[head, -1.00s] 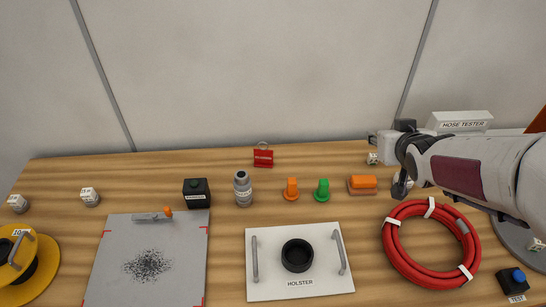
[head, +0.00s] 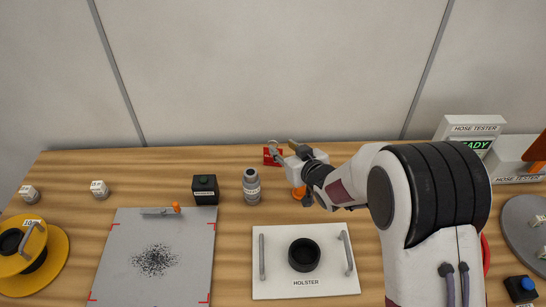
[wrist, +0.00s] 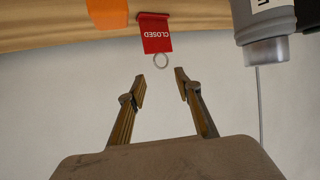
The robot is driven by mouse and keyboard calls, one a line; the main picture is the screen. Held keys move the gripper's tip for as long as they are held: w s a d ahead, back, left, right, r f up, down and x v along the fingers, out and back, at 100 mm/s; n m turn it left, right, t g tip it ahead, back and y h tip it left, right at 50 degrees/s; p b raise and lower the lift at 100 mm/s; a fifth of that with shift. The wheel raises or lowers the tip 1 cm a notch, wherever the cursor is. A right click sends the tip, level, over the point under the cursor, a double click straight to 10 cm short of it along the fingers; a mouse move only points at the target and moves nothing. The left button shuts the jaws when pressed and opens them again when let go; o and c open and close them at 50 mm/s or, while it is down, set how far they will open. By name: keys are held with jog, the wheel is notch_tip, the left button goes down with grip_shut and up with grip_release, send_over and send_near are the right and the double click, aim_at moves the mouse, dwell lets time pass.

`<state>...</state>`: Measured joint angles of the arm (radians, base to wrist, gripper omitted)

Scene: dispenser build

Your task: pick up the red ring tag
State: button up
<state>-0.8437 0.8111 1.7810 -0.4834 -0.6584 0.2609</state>
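The red ring tag (head: 267,158) stands near the back of the wooden table, partly covered by my gripper in the head view. In the wrist view the tag (wrist: 155,34) reads CLOSED upside down, and its metal ring (wrist: 161,61) points toward my fingers. My gripper (wrist: 160,83) is open, its two fingertips apart with nothing between them. The ring lies just beyond the tips, roughly centred on the gap. In the head view my gripper (head: 280,150) is at the tag's right side; whether it touches is hard to tell there.
A grey bottle (head: 251,187) stands front-left of my gripper and shows large in the wrist view (wrist: 263,25). An orange piece (head: 298,193) is partly hidden below my wrist. A white holster plate (head: 270,284) lies in front. My arm hides most of the red hose.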

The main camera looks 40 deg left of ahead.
jog(key=shift+s+a+f, duration=0.35)
jog(key=shift+s+a, duration=0.1)
jog(key=shift+a, duration=0.1)
jog(key=shift+x, duration=1.2)
jog(key=shift+w+a, duration=0.1)
jog(key=shift+x, duration=2.5)
jog(key=shift+r, duration=0.15)
grip_shut()
